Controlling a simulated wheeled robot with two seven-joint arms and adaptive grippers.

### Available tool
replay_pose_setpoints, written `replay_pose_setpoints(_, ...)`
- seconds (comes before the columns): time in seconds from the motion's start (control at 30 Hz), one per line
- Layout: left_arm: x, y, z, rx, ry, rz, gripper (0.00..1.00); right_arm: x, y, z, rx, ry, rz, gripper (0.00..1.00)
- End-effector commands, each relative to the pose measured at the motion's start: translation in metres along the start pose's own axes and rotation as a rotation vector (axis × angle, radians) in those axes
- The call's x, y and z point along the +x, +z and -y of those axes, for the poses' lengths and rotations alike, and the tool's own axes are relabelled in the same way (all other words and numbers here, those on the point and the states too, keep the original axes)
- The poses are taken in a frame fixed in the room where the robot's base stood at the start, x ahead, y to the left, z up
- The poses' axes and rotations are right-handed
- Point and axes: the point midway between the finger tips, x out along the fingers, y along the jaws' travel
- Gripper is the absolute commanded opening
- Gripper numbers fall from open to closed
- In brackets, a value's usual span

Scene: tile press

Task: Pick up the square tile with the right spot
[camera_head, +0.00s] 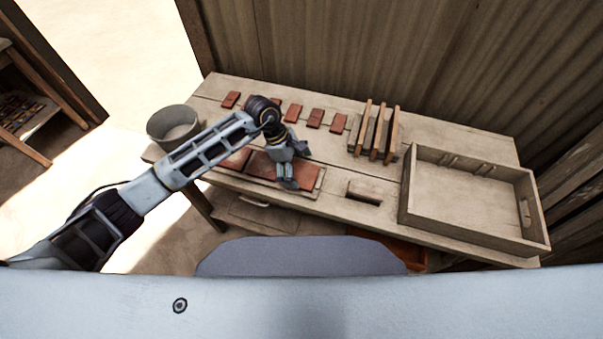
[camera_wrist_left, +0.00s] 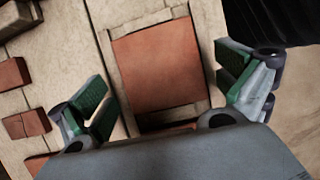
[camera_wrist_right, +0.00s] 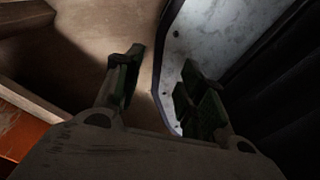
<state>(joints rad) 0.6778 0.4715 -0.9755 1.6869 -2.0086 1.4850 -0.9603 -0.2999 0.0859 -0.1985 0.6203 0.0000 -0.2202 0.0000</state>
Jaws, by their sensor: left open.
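A square red-brown tile (camera_wrist_left: 158,66) lies in a pale wooden frame in the left wrist view; no spot can be made out on it. In the head view, large red tiles (camera_head: 261,165) lie at the table's front, partly hidden by my left arm. My left gripper (camera_head: 289,184) is above the front tiles. In the left wrist view its fingers (camera_wrist_left: 163,75) are apart, on either side of the framed tile, with nothing between them. My right gripper (camera_wrist_right: 165,82) is open and empty in the right wrist view, away from the tiles, and outside the head view.
Small red tiles (camera_head: 315,118) lie in a row at the back. A rack with upright slats (camera_head: 377,133), a small wooden block (camera_head: 364,193) and a wooden tray (camera_head: 478,203) stand to the right. A bucket (camera_head: 172,126) is at the left end. Bare table lies between.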

Motion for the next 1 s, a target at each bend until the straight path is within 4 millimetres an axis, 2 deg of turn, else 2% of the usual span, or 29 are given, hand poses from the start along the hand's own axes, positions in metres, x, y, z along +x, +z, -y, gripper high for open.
replay_pose_setpoints(0.23,0.010,0.000,0.000,0.001,0.001,0.001,1.00,-0.002,-0.003,0.015,0.005,-0.016,-0.003,0.40)
replay_pose_setpoints(0.63,0.010,0.000,0.000,0.000,0.001,0.000,0.99,-0.002,-0.001,0.007,0.000,-0.007,-0.001,0.40)
replay_pose_setpoints(0.9,0.010,0.000,0.000,0.000,0.001,0.000,0.64,-0.002,0.000,0.002,-0.001,-0.002,0.000,0.40)
replay_pose_setpoints(1.0,0.009,0.000,-0.001,0.001,0.002,0.001,0.54,-0.002,0.000,0.002,-0.001,-0.002,0.000,0.40)
